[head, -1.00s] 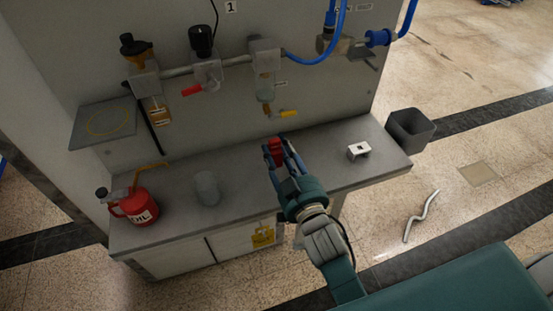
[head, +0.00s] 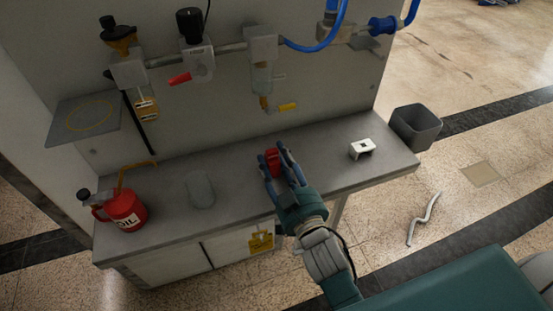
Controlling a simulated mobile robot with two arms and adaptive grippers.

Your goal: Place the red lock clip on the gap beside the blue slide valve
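The red lock clip (head: 272,160) is between the two fingers of my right gripper (head: 272,155), above or on the middle of the grey bench. The fingers lie along both sides of the clip and look shut on it. Whether the clip touches the bench I cannot tell. The blue slide valve (head: 382,26) is on the pipe at the upper right of the wall panel, with a grey fitting (head: 333,30) to its left. The gap beside the valve is too small to make out. My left gripper is not in view.
The bench (head: 235,200) holds a red oil can (head: 122,211), a grey cup (head: 200,190) and a white block (head: 362,148). A dark bin (head: 415,128) stands right of the bench.

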